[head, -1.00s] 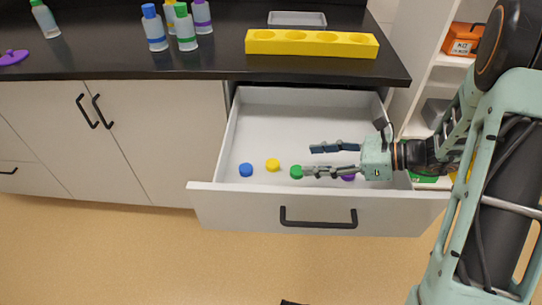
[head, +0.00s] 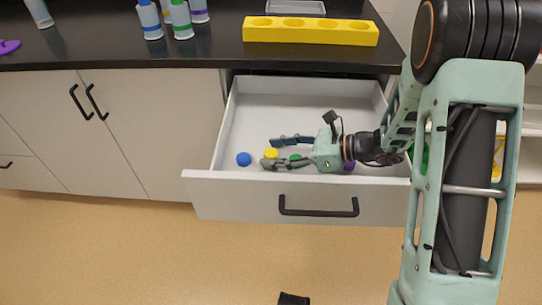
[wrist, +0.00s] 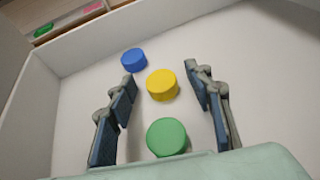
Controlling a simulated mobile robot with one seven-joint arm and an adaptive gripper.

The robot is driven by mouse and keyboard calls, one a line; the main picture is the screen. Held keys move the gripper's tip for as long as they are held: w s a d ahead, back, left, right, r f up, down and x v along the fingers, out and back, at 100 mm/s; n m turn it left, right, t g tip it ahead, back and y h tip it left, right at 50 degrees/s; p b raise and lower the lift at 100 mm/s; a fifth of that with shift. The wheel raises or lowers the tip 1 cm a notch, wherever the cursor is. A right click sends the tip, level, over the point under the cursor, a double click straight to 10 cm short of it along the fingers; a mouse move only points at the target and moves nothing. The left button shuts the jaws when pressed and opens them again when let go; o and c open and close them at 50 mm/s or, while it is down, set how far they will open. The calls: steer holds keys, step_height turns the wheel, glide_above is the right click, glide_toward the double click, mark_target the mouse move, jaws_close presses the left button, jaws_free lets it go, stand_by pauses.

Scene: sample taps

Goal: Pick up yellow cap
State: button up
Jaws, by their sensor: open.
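The yellow cap (head: 271,153) lies on the floor of the open drawer (head: 300,110). In the wrist view the yellow cap (wrist: 162,85) sits between the tips of my open gripper (wrist: 158,80), apart from both fingers. The green cap (wrist: 167,137) is also between the fingers, closer to the palm. In the head view my gripper (head: 268,152) reaches in from the right, low in the drawer, and its near finger partly covers the green cap (head: 295,157).
A blue cap (head: 243,159) lies left of the yellow one, just beyond the fingertips in the wrist view (wrist: 134,60). A purple cap (head: 349,166) is under my wrist. The drawer front (head: 300,195) is close to my gripper. A yellow rack (head: 310,31) and bottles (head: 180,20) stand on the counter.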

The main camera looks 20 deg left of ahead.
steer(key=shift+c, duration=0.3)
steer(key=c, duration=0.8)
